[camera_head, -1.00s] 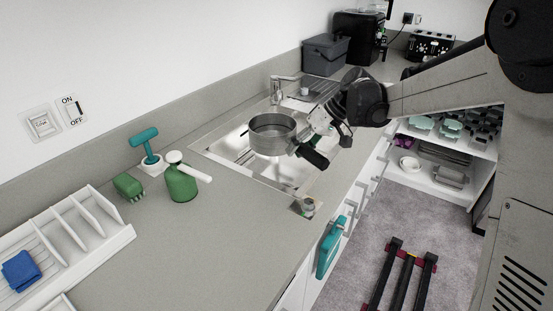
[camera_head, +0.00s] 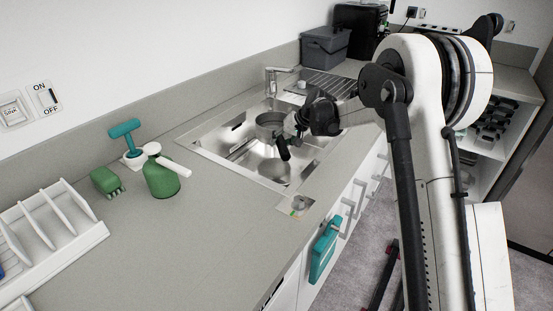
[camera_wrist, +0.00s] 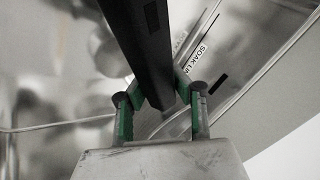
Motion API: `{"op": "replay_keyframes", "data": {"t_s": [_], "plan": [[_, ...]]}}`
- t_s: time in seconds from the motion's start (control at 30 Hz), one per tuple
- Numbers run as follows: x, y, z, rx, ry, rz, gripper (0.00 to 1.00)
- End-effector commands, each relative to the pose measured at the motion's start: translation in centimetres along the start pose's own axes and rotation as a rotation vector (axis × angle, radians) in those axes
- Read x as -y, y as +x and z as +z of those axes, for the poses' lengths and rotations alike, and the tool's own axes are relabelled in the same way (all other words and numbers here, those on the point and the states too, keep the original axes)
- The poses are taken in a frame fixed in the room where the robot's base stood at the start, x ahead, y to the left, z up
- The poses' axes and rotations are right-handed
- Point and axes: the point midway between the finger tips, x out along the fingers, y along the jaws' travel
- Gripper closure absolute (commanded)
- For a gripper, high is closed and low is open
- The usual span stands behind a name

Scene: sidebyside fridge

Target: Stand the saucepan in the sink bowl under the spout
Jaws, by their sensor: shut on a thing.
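The grey metal saucepan (camera_head: 269,124) is upright at the sink bowl (camera_head: 243,157), near the spout. I cannot tell whether its base touches the bowl floor. The tap (camera_head: 272,80) stands behind the bowl, its spout reaching to the right above and behind the pan. My gripper (camera_head: 288,134) is at the pan's right side, shut on its black handle (camera_head: 283,150). In the wrist view the black handle (camera_wrist: 143,50) runs between the green-padded fingers of my gripper (camera_wrist: 160,108). The pan body is blurred there, and my wrist hides part of the sink's right side in the head view.
A ribbed drainer (camera_head: 328,82) lies beyond the bowl, with a grey bin (camera_head: 325,47) behind.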

Motion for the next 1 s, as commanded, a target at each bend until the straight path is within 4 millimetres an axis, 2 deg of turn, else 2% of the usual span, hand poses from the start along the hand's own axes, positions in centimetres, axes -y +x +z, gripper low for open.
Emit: {"op": "replay_keyframes", "data": {"t_s": [0.2,0.37,0.6,0.97,1.0], "plan": [[-1.9,3.0,1.2,0.0,-0.001,-0.001,1.0],[-2.4,3.8,1.6,0.0,-0.002,-0.001,1.0],[-3.9,6.1,2.6,0.0,-0.002,-0.001,1.0],[-4.1,6.5,2.8,0.0,-0.002,-0.001,1.0],[-4.1,6.6,2.8,0.001,-0.002,0.0,0.79]]}}
